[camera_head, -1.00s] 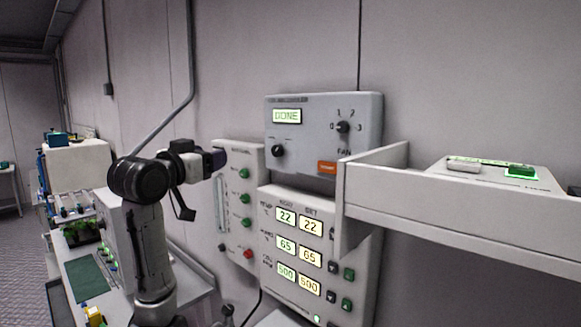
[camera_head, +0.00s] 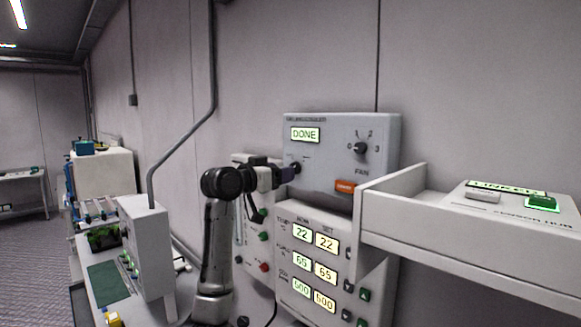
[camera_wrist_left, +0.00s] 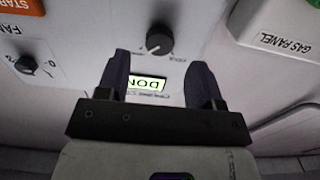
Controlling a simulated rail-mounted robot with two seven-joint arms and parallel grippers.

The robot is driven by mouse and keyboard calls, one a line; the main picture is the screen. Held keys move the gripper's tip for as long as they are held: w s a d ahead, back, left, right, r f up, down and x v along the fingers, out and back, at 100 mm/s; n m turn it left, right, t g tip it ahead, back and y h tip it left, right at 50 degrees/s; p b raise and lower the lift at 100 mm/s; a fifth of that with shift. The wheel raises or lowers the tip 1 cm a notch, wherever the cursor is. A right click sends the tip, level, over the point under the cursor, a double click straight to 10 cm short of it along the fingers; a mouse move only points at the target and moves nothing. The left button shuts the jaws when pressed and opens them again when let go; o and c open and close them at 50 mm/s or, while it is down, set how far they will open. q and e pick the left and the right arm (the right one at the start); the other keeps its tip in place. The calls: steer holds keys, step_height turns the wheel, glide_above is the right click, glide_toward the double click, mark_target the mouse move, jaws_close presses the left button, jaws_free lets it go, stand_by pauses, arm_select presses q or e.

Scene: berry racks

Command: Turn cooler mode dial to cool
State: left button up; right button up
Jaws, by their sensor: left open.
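The grey cooler panel (camera_head: 335,125) is on the wall, with a lit display (camera_head: 305,135) reading DONE. Its black mode dial (camera_head: 297,167) sits below the display, partly covered by my gripper in the head view. In the left wrist view, upside down, the dial (camera_wrist_left: 160,40) shows a light pointer mark; its setting is too small to read. My left gripper (camera_head: 291,172) is at the dial. In the left wrist view its open fingers (camera_wrist_left: 158,62) are on either side of the line to the dial, which appears just beyond the tips. Contact cannot be told. My right gripper is not in view.
A fan dial (camera_head: 360,148) and an orange button (camera_head: 345,186) are on the same panel. A panel with lit readouts (camera_head: 300,260) is below. A white shelf (camera_head: 470,240) juts out at the right. The gas panel (camera_wrist_left: 280,25) shows in the wrist view.

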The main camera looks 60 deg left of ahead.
arm_select(q)
steer(key=shift+p+x, duration=0.45)
steer(key=shift+x, duration=1.8)
steer(key=shift+c, duration=0.3)
steer(key=shift+c, duration=0.8)
steer(key=c, duration=0.7)
